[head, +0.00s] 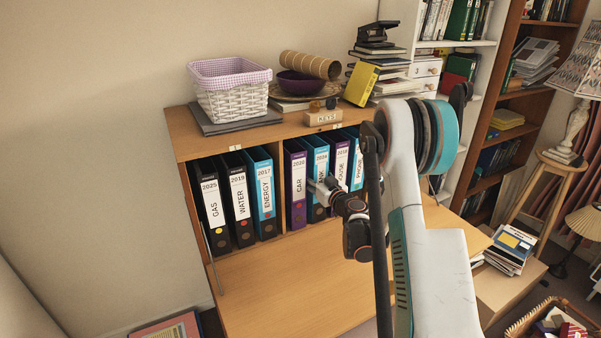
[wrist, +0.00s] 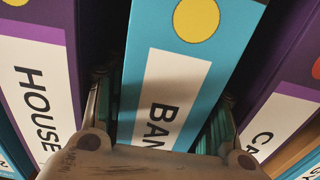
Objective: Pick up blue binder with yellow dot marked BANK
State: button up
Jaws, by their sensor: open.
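The blue BANK binder (wrist: 188,60) fills the middle of the wrist view. Its spine has a yellow dot (wrist: 196,18) and a white label reading "BAN", the rest hidden by my gripper. My gripper (wrist: 164,90) is open, with one finger on each side of this binder, reaching into the gaps beside it. I cannot tell whether the fingers touch it. In the head view the binder (head: 317,158) stands upright in the right compartment, its lower part partly covered by my gripper (head: 322,188).
The purple CAR binder (head: 298,180) and purple HOUSE binder (head: 339,160) stand closely on either side. GAS, WATER and ENERGY binders (head: 263,190) fill the left compartment. A basket (head: 232,100) and a KEYS block (head: 323,118) sit on top. The desk surface (head: 290,285) below is clear.

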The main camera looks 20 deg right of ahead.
jog(key=shift+w, duration=0.85)
jog(key=shift+c, duration=0.2)
jog(key=shift+r, duration=0.1)
grip_shut()
